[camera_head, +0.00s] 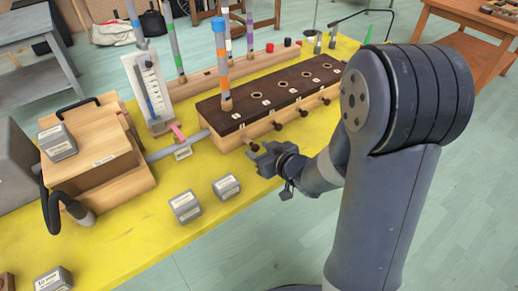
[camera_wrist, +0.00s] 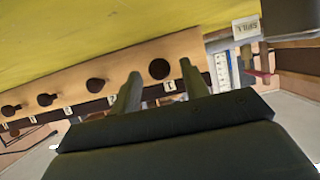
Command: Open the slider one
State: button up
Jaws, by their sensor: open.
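A long wooden box with a dark top (camera_head: 238,114) and a row of holes stands on the yellow table. Dark round slider knobs stick out of its front. The knob of slider one (camera_head: 251,145) is the leftmost, at the end nearest the grey pipe. My gripper (camera_head: 264,156) is open, just in front of this knob. In the wrist view, the knob (camera_wrist: 160,68) shows between the two fingers of my gripper (camera_wrist: 158,80), with a label reading 1 beside it. I cannot tell whether a finger touches it.
Grey weights (camera_head: 185,206) and (camera_head: 226,187) stand on the yellow table (camera_head: 150,235) in front of the box. A wooden bellows-like box (camera_head: 95,155) with a hose stands at left. An orange-banded tube (camera_head: 221,65) rises from the dark top.

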jog(key=p+v, duration=0.1)
jog(key=v, duration=0.9)
jog(key=shift+p, duration=0.4)
jog(key=shift+w, duration=0.1)
jog(key=b+x, duration=0.1)
jog(key=x, duration=0.4)
jog(key=b+x, duration=0.1)
jog(key=x, duration=0.5)
jog(key=shift+w+a+r, duration=0.1)
jog(key=shift+w+a, duration=0.55)
jog(key=shift+w, duration=0.25)
